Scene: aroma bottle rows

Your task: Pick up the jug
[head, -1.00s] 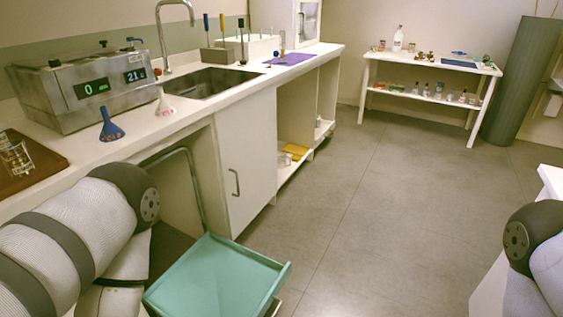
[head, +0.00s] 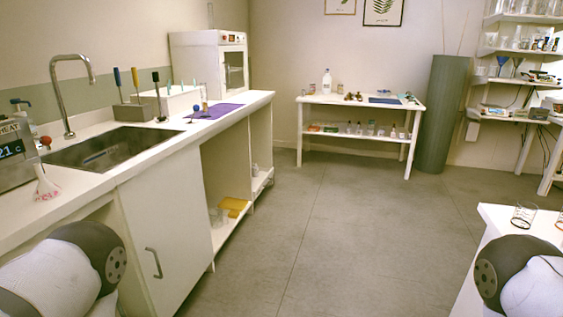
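I cannot pick out a jug for certain in the head view. A clear container (head: 217,216) stands on the low shelf of the open counter cabinet, small and partly hidden, and I cannot tell whether it is a jug. A clear bottle (head: 326,82) stands upright on the far white table. Neither of my grippers is in view; only rounded links of my arms show at the lower left and lower right corners.
The counter with a sink (head: 105,147) runs along the left. The far white table (head: 352,101) holds small bottles on its lower shelf. A white table (head: 497,225) edges in at right. A grey-green column (head: 445,115) stands behind. The grey floor (head: 330,240) between is clear.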

